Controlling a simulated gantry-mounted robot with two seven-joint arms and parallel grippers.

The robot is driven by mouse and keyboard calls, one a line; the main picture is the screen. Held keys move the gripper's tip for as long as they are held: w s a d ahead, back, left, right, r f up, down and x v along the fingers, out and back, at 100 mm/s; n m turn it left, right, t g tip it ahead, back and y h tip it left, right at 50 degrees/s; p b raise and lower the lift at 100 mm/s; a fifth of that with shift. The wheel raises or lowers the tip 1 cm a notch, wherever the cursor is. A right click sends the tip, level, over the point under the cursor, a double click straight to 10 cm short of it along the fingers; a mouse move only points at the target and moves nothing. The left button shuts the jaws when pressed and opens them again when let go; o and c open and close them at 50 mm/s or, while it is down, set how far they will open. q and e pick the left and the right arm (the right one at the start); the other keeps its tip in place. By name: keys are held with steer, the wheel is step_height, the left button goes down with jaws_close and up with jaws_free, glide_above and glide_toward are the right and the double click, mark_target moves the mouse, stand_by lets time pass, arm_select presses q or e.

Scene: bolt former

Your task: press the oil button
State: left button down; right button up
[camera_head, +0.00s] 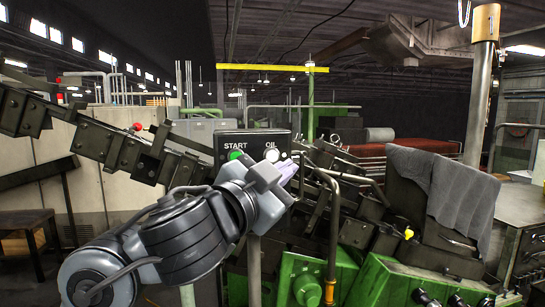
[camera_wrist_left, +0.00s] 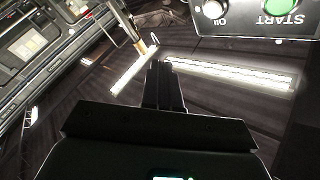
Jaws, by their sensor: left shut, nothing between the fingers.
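The control box (camera_head: 253,144) stands near the centre of the head view, with a green START button (camera_head: 235,155) and a pale round OIL button (camera_head: 272,155) side by side. My left gripper (camera_head: 288,172) is just below and right of the OIL button in that view. Its fingers are shut and empty. In the left wrist view, the OIL button (camera_wrist_left: 213,8) and the green START button (camera_wrist_left: 278,5) appear upside down at the top right. The shut fingertips (camera_wrist_left: 158,66) are apart from the OIL button in that picture. My right gripper is not in view.
Dark chain-like machine linkage (camera_head: 100,140) runs behind my left arm. A bent grey pipe (camera_head: 334,220) rises right of the gripper. Green machine housings (camera_head: 400,285) fill the lower right, and a grey cloth (camera_head: 455,190) hangs over a box.

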mark_target(271, 160)
arm_select(q)
steer(key=shift+w, duration=0.1)
steer(key=shift+w+a+p, duration=0.3)
steer(key=shift+w+a, duration=0.05)
steer(key=shift+w, duration=1.05)
steer(key=shift+w+a+p, duration=0.3)
steer(key=shift+w, duration=1.15)
steer(key=shift+w+a+p, duration=0.3)
steer(key=shift+w+a, duration=0.05)
steer(key=shift+w, duration=1.05)
steer(key=shift+w, duration=0.25)
